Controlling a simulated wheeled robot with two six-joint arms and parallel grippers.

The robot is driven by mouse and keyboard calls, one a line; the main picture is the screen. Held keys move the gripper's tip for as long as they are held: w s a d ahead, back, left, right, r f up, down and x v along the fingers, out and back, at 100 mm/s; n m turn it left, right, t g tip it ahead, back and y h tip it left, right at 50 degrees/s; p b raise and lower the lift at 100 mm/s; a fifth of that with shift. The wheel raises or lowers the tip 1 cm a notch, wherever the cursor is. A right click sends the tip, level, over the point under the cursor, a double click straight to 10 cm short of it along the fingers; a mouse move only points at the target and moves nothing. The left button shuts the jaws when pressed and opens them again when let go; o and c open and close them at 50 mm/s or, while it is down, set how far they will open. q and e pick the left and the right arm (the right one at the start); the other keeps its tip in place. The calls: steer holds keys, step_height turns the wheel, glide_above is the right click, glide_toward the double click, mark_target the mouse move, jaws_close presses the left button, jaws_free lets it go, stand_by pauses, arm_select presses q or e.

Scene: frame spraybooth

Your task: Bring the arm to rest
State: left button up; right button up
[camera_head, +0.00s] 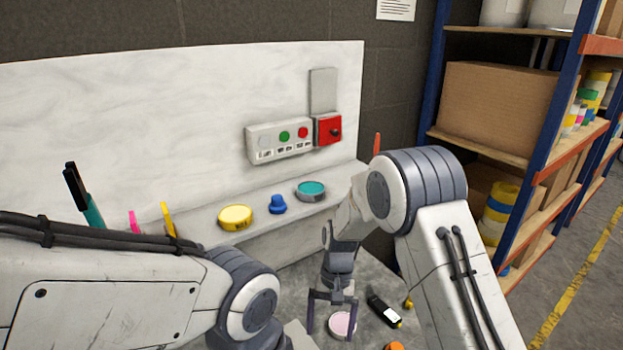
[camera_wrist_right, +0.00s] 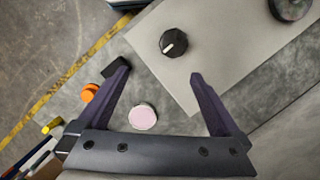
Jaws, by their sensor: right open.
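My right arm (camera_head: 445,230) comes in from the right of the head view and bends down to the worktop. My right gripper (camera_head: 331,304) is open and empty above the worktop; its two dark fingers spread apart in the right wrist view (camera_wrist_right: 163,85). A pink round disc (camera_head: 342,324) lies below and beside the gripper; it also shows between the finger bases in the wrist view (camera_wrist_right: 142,117). My left arm (camera_head: 120,290) crosses the lower left of the head view, and its gripper is out of view.
A control box (camera_head: 279,139) with buttons and a red switch (camera_head: 328,129) are on the white panel. A yellow lid (camera_head: 236,217), blue knob (camera_head: 278,204) and teal lid (camera_head: 311,190) sit on the ledge. A black device (camera_head: 384,310) lies right of the gripper. Shelving (camera_head: 500,150) stands right.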

steer(key=s+d+r+n+t, duration=0.1)
steer(key=s+d+r+t, duration=0.2)
steer(key=s+d+r, duration=0.3)
steer(key=s+d+r+n+t, duration=0.1)
steer(key=s+d+r+t, duration=0.2)
steer(key=d+r, duration=0.35)
steer(key=s+a+r+n+g+p, duration=0.3)
steer(key=s+a+r+n, duration=0.4)
steer(key=s+a, duration=0.5)
steer(key=shift+s+r+p, duration=0.5)
steer(key=shift+s+r, duration=0.25)
steer(key=shift+s, duration=0.35)
